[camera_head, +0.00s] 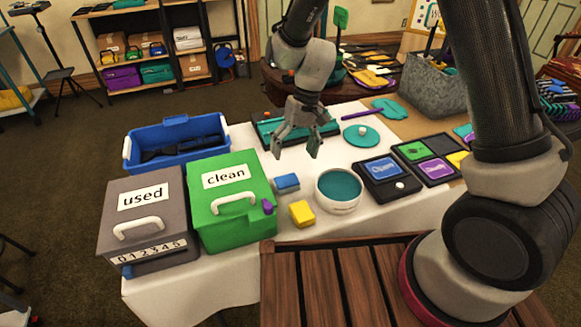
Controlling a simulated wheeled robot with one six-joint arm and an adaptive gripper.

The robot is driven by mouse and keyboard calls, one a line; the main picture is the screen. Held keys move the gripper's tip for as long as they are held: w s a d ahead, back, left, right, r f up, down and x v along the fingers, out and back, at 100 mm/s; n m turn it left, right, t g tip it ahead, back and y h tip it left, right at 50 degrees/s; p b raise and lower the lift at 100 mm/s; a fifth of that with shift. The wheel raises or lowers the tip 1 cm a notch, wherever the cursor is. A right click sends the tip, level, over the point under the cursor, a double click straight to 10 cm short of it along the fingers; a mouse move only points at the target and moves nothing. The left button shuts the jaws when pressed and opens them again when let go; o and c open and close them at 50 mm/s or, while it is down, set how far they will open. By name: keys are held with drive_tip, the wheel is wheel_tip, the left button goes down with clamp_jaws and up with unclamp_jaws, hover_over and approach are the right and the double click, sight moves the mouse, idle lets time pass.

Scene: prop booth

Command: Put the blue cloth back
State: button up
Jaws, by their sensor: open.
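A small folded blue piece (287,183), which looks like the blue cloth, lies on the white-covered table just right of the green box. A similar yellow piece (302,214) lies in front of it. The green box (235,180) is labelled "clean" and the grey box (143,205) is labelled "used"; both are closed and have pale front handles. My gripper (296,150) hangs open and empty, fingers down, above and behind the blue piece and apart from it. A small purple piece (268,207) shows at the green box's right front.
A round tub (338,191) with teal contents stands right of the yellow piece. A dark "Open" box (386,179), a card tray (430,160), a teal lid (360,135) and a metal bin (433,85) lie further right. A blue crate (175,143) stands behind the boxes.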

drive_tip(key=s+d+r+m+t, duration=0.1)
drive_tip(key=s+d+r+t, duration=0.25)
drive_tip(key=d+r, duration=1.5)
drive_tip(key=s+d+r+m+t+h, duration=0.1)
drive_tip(key=s+d+r, duration=0.2)
drive_tip(key=s+d, duration=0.3)
drive_tip(key=s+d+r+m+t+h, duration=0.1)
drive_tip(key=s+d+r, duration=0.3)
drive_tip(key=s, duration=0.5)
drive_tip(key=shift+d+r+t, duration=0.2)
drive_tip(key=shift+d+t, duration=0.35)
drive_tip(key=shift+d, duration=0.6)
